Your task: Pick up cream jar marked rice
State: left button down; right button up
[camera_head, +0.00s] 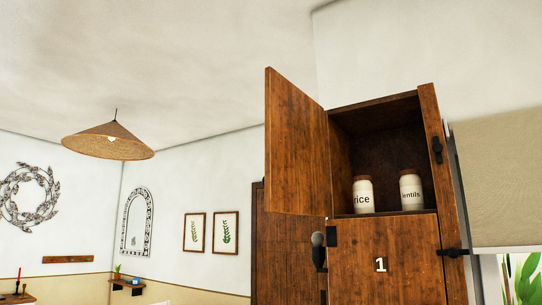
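The cream jar marked rice (363,194) has a brown lid and stands upright in the open upper compartment of the wooden cabinet (385,255). It is at the left of the compartment floor, close to the left wall. Neither of my grippers shows in the head view.
The upper cabinet door (296,142) is swung open to the left. A lamp (109,142) hangs at the left.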

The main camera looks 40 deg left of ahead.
aim_at(364, 195)
jog(key=j+z, duration=0.1)
jog(key=j, duration=1)
jog(key=k+j+z, duration=0.15)
jog(key=j, duration=0.95)
jog(key=k+j+z, duration=0.15)
jog(key=j, duration=0.4)
jog(key=i+l, duration=0.1)
jog(key=l, duration=0.2)
jog(key=i+l, duration=0.1)
jog(key=l, duration=0.15)
